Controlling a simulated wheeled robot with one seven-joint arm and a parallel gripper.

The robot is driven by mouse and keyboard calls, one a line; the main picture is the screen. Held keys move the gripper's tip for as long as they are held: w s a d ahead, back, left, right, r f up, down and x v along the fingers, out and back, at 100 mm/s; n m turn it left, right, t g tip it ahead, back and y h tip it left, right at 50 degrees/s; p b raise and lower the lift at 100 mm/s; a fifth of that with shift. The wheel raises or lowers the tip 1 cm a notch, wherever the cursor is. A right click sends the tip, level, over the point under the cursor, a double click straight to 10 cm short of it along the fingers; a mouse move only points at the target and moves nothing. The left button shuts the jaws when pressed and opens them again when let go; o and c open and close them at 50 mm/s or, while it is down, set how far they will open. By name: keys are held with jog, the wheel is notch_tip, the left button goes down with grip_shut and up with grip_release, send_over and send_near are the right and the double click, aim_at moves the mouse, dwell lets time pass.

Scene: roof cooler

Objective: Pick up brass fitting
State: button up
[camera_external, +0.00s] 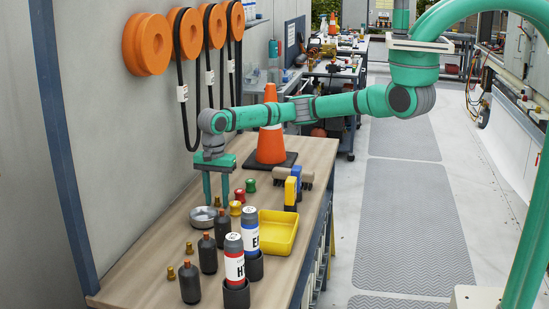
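Several small brass fittings are on the wooden workbench (140,268). One brass fitting (189,248) and another brass fitting (171,273) stand at the left near the dark bottles. A further brass fitting (240,196) stands right of my gripper, beside a larger brass-coloured piece (235,208). My gripper (216,203) points down over the bench, its two green fingers apart. A small brass-coloured piece (217,202) shows between or behind the fingertips; I cannot tell which, nor whether they touch it.
A metal dish (203,218) lies close below my gripper. Several dark bottles (190,284), two labelled canisters (234,262), a yellow tray (291,228) and red and green knobs (251,186) crowd the bench. An orange cone (271,147) stands behind. The bench's front left is clear.

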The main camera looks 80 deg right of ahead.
grip_shut()
